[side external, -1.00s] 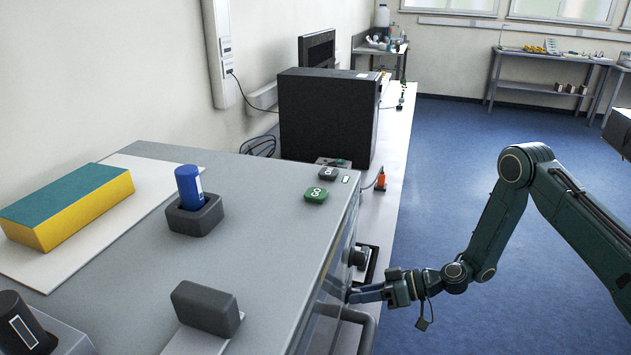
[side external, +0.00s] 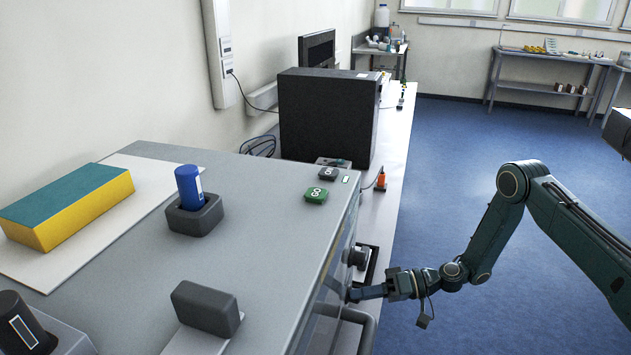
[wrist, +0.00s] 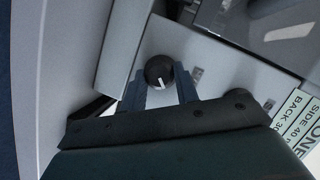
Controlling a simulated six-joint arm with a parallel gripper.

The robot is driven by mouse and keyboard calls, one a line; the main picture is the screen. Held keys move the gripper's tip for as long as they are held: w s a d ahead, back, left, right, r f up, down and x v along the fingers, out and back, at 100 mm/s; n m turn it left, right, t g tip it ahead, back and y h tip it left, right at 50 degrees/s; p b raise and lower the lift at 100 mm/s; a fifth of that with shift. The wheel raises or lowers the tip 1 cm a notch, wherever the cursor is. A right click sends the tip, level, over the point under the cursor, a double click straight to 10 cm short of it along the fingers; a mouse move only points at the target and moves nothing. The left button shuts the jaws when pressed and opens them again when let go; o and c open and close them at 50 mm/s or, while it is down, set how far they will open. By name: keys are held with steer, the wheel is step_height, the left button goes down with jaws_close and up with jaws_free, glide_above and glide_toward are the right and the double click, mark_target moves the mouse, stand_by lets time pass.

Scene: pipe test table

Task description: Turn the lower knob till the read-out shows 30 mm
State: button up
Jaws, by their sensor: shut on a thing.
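A round black knob (wrist: 158,71) with a white pointer line is on the pale front panel in the wrist view. My gripper (wrist: 158,85) has its two blue-grey fingers on either side of this knob, shut on it. In the side external view my gripper (side external: 354,294) reaches the front face of the grey bench unit, and the knob between its fingers is hidden there. Another knob (side external: 358,257) sticks out of the front higher up, clear of the fingers. I cannot make out a read-out figure in either view.
A grey rail (side external: 345,313) runs along the front below my gripper. In the wrist view, a dark round part (wrist: 238,100) and a printed label (wrist: 298,122) lie to the right. The floor (side external: 440,200) beside the bench is clear.

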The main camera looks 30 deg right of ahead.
steer(key=o, duration=1)
steer(key=v, duration=1.3)
steer(key=shift+s+d+r, duration=0.15)
steer(key=shift+d, duration=0.2)
steer(key=shift+r, duration=0.1)
